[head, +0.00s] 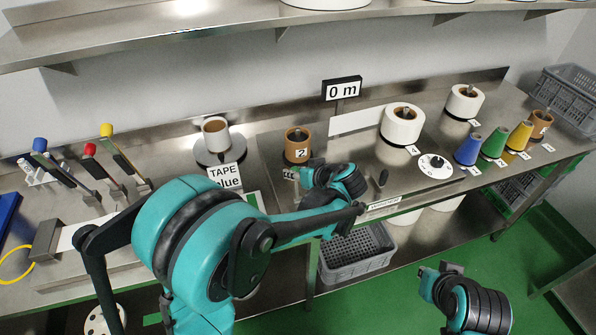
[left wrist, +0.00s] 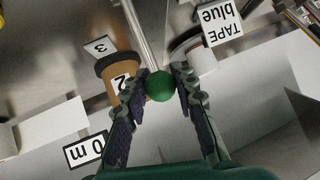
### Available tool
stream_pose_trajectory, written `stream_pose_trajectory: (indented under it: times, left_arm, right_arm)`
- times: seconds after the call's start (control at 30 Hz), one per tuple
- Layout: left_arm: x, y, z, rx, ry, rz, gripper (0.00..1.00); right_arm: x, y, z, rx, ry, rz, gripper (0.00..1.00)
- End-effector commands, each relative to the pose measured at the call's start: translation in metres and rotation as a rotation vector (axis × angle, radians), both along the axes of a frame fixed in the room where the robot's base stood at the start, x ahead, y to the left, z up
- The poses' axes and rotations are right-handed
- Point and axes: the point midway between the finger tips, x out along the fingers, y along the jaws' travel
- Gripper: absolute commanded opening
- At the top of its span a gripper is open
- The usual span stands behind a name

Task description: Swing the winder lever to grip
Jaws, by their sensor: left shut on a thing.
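The winder lever shows in the left wrist view as a metal rod (left wrist: 143,35) ending in a green ball knob (left wrist: 160,86). My left gripper (left wrist: 160,80) has a finger on each side of the knob and is shut on it. In the head view my left gripper (head: 295,174) is just in front of the brown spool marked 2 (head: 297,146). The lever is hidden there behind the gripper and wrist. My right gripper (head: 440,272) hangs low at the bottom right, away from the bench; its fingers are too unclear to judge.
A "0 m" sign (head: 342,89) stands behind the winder. A white tape roll (head: 215,133) is to the left and a white roll (head: 402,124) to the right. Coloured cones, including a blue one (head: 468,149), line the right side. A grey crate (head: 357,252) sits below.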

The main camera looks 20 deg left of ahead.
Motion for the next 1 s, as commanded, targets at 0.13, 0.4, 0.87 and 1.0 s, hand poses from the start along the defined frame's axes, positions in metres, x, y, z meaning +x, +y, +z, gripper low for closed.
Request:
stream_pose_trajectory:
  times: [0.13,0.4,0.87,1.0]
  left_arm:
    - [0.009,0.007,-0.002,-0.053,0.077,0.002,0.00]
    - [0.018,0.012,-0.008,-0.057,0.087,0.000,0.00]
    - [0.021,0.014,-0.008,-0.055,0.085,-0.001,0.00]
    - [0.021,0.014,-0.008,-0.055,0.084,-0.002,0.31]
  right_arm:
    - [0.000,0.000,0.006,0.000,0.000,0.000,0.00]
    - [0.000,0.000,0.006,0.000,0.000,0.000,0.00]
    - [0.000,0.000,0.006,0.000,0.000,0.000,0.00]
    - [0.000,0.000,0.006,0.000,0.000,0.000,0.00]
